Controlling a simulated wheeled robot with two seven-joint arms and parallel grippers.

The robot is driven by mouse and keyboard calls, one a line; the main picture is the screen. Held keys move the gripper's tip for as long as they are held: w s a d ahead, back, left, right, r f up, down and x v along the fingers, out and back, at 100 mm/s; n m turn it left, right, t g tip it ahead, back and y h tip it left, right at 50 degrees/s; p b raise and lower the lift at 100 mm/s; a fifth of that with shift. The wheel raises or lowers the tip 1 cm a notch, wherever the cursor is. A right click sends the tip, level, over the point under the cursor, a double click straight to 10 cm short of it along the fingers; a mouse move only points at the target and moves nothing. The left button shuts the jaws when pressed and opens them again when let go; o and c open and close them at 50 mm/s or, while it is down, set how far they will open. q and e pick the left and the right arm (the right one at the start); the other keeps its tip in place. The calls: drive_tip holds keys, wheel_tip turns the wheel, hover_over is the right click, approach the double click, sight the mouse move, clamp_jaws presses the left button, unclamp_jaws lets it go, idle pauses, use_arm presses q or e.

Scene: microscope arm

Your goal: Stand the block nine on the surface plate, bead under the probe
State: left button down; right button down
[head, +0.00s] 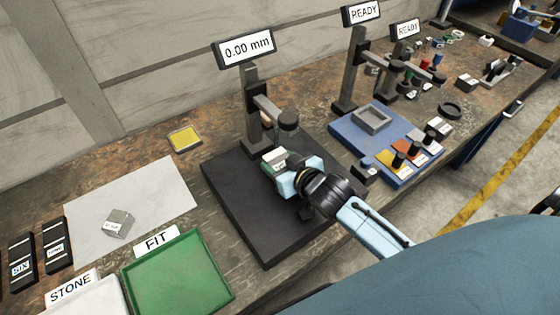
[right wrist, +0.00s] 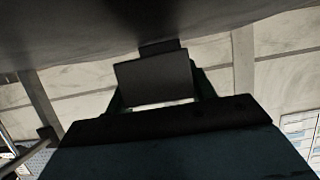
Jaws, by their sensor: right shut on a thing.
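The dark surface plate (head: 240,215) lies on the bench under a gauge stand. The stand's probe (head: 288,120) hangs over the plate's far part, and its display (head: 247,47) reads 0.00 mm. My right gripper (head: 285,168) is shut on a small block (head: 274,157) with a white label, just below and left of the probe. The label is too small to read, and I cannot make out the bead or whether the block touches the plate. In the right wrist view a dark block face (right wrist: 155,80) shows between the fingers. My left gripper is not in view.
A grey labelled block (head: 118,222) lies on a pale sheet (head: 165,190) at left. A blue fixture (head: 345,140) with coloured blocks stands at right.

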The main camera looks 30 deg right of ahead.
drive_tip(key=c, duration=0.5)
unclamp_jaws()
drive_tip(key=shift+s+f, duration=0.15)
drive_tip(key=shift+f, duration=0.15)
drive_tip(key=shift+r, duration=0.15)
drive_tip(key=v, duration=0.6)
drive_tip(key=r+p+v, duration=0.1)
drive_tip(key=v, duration=0.5)
drive_tip(key=shift+r, duration=0.1)
